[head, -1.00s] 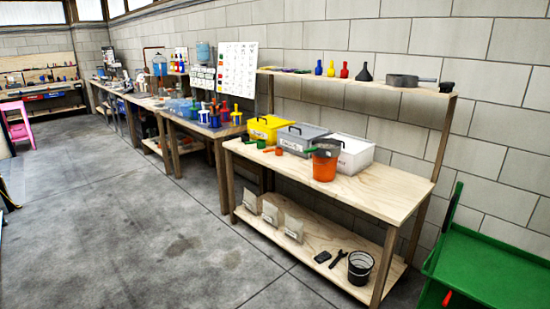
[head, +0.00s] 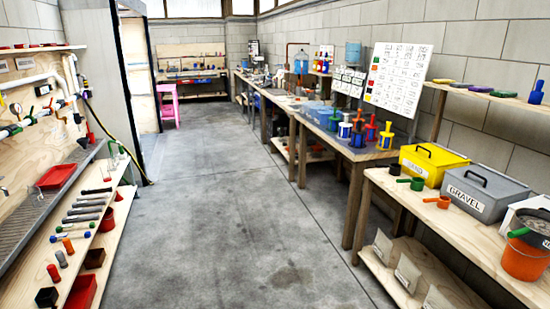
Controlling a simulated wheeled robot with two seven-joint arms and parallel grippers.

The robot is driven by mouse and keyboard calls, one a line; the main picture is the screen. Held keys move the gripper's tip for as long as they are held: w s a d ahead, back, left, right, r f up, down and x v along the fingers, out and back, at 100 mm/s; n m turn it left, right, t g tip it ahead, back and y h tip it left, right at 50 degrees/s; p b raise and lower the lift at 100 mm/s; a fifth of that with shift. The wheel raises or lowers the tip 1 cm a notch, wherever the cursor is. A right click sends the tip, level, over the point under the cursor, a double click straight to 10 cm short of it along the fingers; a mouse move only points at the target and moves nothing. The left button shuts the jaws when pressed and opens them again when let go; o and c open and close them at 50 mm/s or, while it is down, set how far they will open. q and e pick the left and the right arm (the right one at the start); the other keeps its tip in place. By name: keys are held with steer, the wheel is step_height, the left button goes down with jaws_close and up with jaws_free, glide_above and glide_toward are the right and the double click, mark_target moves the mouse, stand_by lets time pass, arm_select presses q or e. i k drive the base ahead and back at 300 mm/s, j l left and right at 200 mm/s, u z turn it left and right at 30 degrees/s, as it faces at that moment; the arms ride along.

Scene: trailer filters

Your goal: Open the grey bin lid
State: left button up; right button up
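The grey bin (head: 481,196) stands on the wooden workbench at the right of the head view, with "GRAVEL" written on its front. Its grey lid (head: 488,181) has a dark handle on top and is closed. A yellow bin (head: 431,164) with a dark handle stands just left of it. A white bin (head: 522,212) is partly cut off to its right. Neither of my grippers shows in the head view.
A green scoop (head: 416,184), an orange scoop (head: 438,202) and an orange bucket (head: 526,258) stand on the bench (head: 465,236) before the bins. Shelves with tools (head: 95,215) line the left. The concrete floor (head: 225,215) between is clear.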

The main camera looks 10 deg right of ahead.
mark_target(489, 181)
steer(key=i+z, duration=0.2)
steer(key=i, duration=0.35)
steer(key=i+j+z, duration=0.1)
steer(key=i+z, duration=0.15)
steer(key=i, duration=0.3)
steer(key=i+j+z, duration=0.2)
steer(key=i, duration=0.35)
